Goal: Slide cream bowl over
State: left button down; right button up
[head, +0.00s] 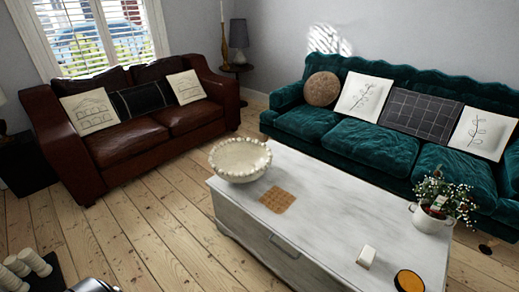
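The cream bowl (240,162), with a beaded or scalloped rim, stands upright near the far left corner of the white wooden coffee table (330,205). A square brown woven coaster (277,200) lies flat on the table just to the right of and nearer than the bowl. The bowl and coaster appear apart. Neither of my grippers can be made out in the head view. A dark, shiny rounded part shows at the bottom left edge, too cut off to identify.
A potted plant (434,213) stands at the table's right end. A small whitish block (366,256) and a round orange-and-black item (408,281) lie near the front. A brown leather sofa (135,130) and a green sofa (350,143) stand behind. The table's middle is clear.

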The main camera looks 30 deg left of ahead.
aim_at(238, 161)
jog(key=i+j+z, duration=0.25)
jog(key=j+z, duration=0.25)
jog(key=j, duration=0.8)
jog(key=j+z, duration=0.5)
jog(key=j, duration=0.75)
